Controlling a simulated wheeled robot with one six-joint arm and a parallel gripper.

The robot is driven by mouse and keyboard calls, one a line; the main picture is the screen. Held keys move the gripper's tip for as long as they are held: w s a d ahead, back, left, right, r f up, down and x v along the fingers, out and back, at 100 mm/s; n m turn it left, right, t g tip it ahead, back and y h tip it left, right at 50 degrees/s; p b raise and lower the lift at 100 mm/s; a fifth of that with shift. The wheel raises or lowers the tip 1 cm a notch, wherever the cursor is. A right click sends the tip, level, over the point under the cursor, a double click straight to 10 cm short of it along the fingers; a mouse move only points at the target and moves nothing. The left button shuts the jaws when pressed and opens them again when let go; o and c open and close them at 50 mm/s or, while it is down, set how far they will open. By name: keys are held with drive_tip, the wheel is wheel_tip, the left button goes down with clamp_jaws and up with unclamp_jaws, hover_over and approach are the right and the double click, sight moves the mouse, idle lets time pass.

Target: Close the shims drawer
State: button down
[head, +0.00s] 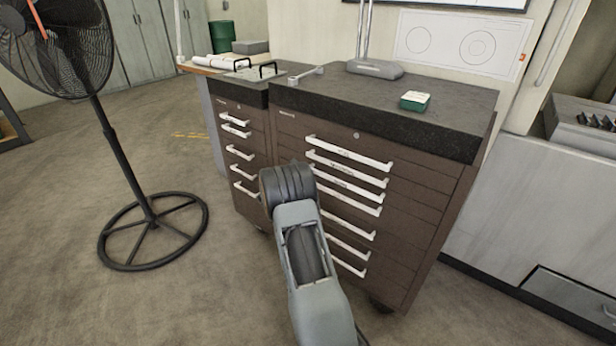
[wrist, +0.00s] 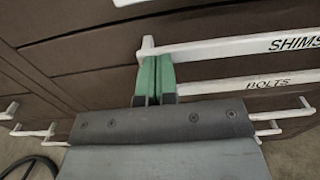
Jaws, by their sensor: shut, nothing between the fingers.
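The shims drawer shows in the wrist view by its white bar handle (wrist: 225,47), labelled SHIMS. The brown drawer front (wrist: 95,82) lies beside and behind it. My gripper (wrist: 155,78) is shut and empty, its green fingertips together at the left end of that handle. The tips overlap the handle end in the picture; whether they touch it I cannot tell. How far the drawer stands out is not clear. In the head view my arm reaches the brown cabinet (head: 425,205) and hides my fingers; the handle labels there are too small to read.
The handle marked BOLTS (wrist: 245,86) sits just below the SHIMS handle. A narrower drawer stack (head: 240,150) stands to the left. A black fan (head: 120,140) stands on the floor further left. A green box (head: 415,102) lies on the dark cabinet top. Floor between fan and cabinet is clear.

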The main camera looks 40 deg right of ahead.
drive_tip(key=shift+d+r, duration=0.25)
drive_tip(key=shift+r, duration=0.05)
drive_tip(key=s+a+p, duration=0.1)
drive_tip(key=s+a, duration=0.1)
drive_tip(key=a, duration=1.2)
drive_tip(key=shift+s+a+f, duration=0.15)
drive_tip(key=shift+s+f, duration=0.05)
drive_tip(key=shift+f, duration=0.1)
drive_tip(key=s+f+m+g+y, duration=0.3)
drive_tip(key=s+f+m+g, duration=0.1)
drive_tip(key=s+f+m, duration=0.15)
drive_tip(key=s+a+r+m+g+y+p, duration=0.3)
drive_tip(key=s+a+r+m+y+p, duration=0.2)
drive_tip(key=s+a+r+m+y, duration=0.35)
drive_tip(key=s+a+r+m+t+y+p, duration=0.3)
drive_tip(key=a+r+p, duration=0.3)
drive_tip(key=r, duration=0.6)
drive_tip(key=s+a+r+m+t+y+p, duration=0.2)
drive_tip(key=s+a+r+t+y+p, duration=0.1)
drive_tip(key=a+r+p, duration=0.4)
drive_tip(key=s+a+r+t, duration=0.1)
drive_tip(key=s+a+r, duration=0.1)
drive_tip(key=r, duration=0.3)
drive_tip(key=shift+s+a+r+m, duration=0.15)
drive_tip(key=shift+a+r+m, duration=0.2)
drive_tip(key=shift+a, duration=0.3)
drive_tip(key=shift+y, duration=0.25)
